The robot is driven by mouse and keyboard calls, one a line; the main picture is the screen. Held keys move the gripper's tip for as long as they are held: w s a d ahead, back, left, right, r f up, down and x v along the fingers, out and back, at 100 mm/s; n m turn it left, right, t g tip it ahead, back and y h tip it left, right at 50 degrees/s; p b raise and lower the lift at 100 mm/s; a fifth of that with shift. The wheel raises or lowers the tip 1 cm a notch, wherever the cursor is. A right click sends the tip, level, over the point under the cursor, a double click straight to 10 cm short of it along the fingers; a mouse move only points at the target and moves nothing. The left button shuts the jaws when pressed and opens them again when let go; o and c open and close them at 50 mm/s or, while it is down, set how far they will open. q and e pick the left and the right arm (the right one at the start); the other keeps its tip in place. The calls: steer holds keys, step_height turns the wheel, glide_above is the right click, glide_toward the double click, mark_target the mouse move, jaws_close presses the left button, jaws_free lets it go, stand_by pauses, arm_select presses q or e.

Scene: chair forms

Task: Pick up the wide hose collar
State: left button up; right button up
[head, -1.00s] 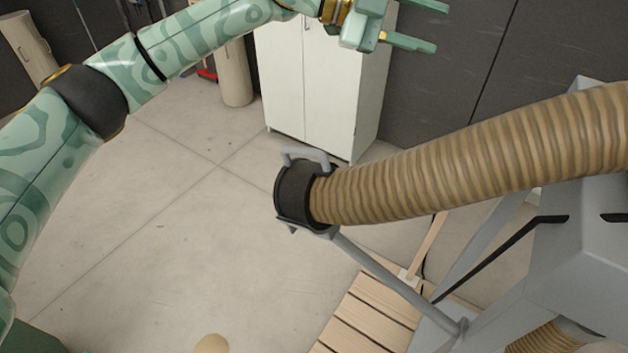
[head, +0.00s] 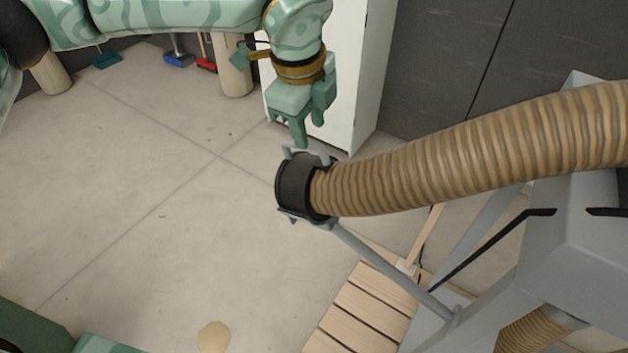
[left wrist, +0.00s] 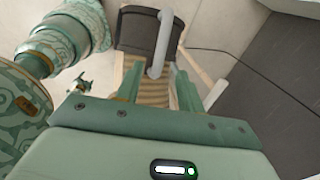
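The wide hose collar (head: 294,187) is a black ring with a grey handle (head: 322,158) on top, at the free end of the ribbed tan hose (head: 440,165). My left gripper (head: 312,130) points down just above the handle, fingers apart. In the left wrist view the black collar (left wrist: 138,32) and its grey handle (left wrist: 159,48) show beyond the open fingers (left wrist: 157,80). The handle lines up with the gap; I cannot tell whether it is between the fingertips. A small green shape (left wrist: 82,85) there may be my right gripper; its fingers are too small to judge.
A grey strut (head: 385,265) runs from below the collar to a grey machine (head: 575,240) at right. A wooden pallet (head: 365,310) lies below. A white cabinet (head: 350,80) stands behind my left gripper. The floor at left is mostly clear.

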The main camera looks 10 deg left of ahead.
mark_target(313, 146)
arm_select(q)
steer(key=f, duration=0.3)
steer(key=f+p, duration=0.1)
steer(key=f, duration=0.1)
steer(key=shift+w+d+f, duration=0.2)
steer(key=shift+w+d, duration=0.1)
steer(key=shift+w, duration=0.05)
jaws_close()
steer(key=shift+r, duration=0.1)
stand_by(1.0)
